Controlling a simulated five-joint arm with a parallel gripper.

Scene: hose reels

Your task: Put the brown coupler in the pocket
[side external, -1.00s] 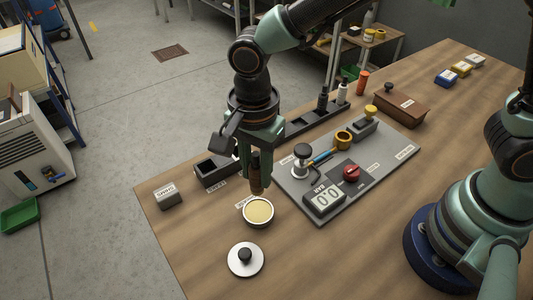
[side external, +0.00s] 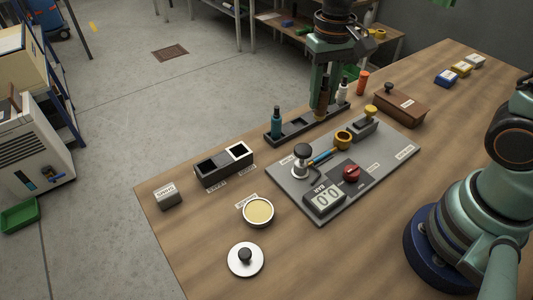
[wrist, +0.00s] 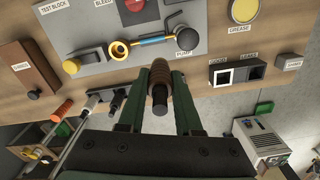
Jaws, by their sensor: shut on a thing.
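My gripper (side external: 321,98) is shut on the brown coupler (wrist: 159,74), which hangs upright between the fingers; it also shows in the side view (side external: 321,104). The gripper is over the long black rack (side external: 272,140), around its middle to right part. I cannot tell whether the coupler's lower end touches the rack. An open pocket (side external: 300,122) shows in the rack, left of the coupler. A teal coupler (side external: 276,121) stands at the rack's left end and a white one (side external: 343,91) at its right end. My fingers hide part of the rack.
The grey test board (side external: 285,185) with gauge, red knob and blue-yellow fitting lies in front of the rack. The two-compartment black box (side external: 224,171), grease dish (side external: 258,212) and round lid (side external: 246,259) stand left. An orange-red cylinder (side external: 363,82) and brown box (side external: 401,103) are right.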

